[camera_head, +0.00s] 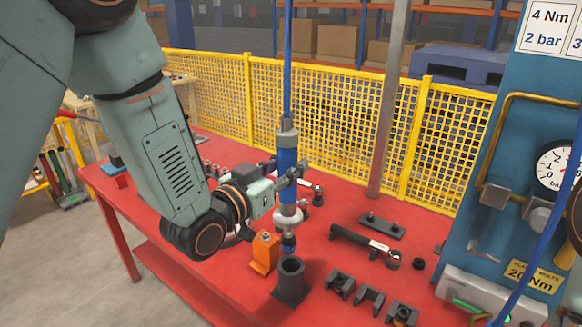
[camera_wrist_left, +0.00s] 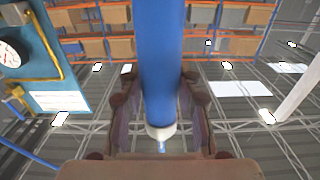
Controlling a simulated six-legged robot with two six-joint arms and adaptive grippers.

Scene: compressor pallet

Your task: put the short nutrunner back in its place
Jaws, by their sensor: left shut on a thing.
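The short nutrunner (camera_head: 287,157) is an upright blue cylinder with a grey top and a grey lower end, and a blue hose rises from its top. My left gripper (camera_head: 291,180) is shut around its blue body. In the left wrist view the blue nutrunner (camera_wrist_left: 160,60) stands between the fingers. A dark cup-shaped holder (camera_head: 291,284) with a square base is on the red table. The nutrunner's lower end appears just above the holder's mouth, apart from it; exact alignment in depth is hard to tell. My right gripper does not show.
An orange block (camera_head: 265,252) stands left of the holder. Dark clamps (camera_head: 370,300), a black wrench-like tool (camera_head: 365,243) and a small plate (camera_head: 382,226) lie to its right on the red table (camera_head: 335,262). A blue panel (camera_head: 520,150) with a gauge stands at right.

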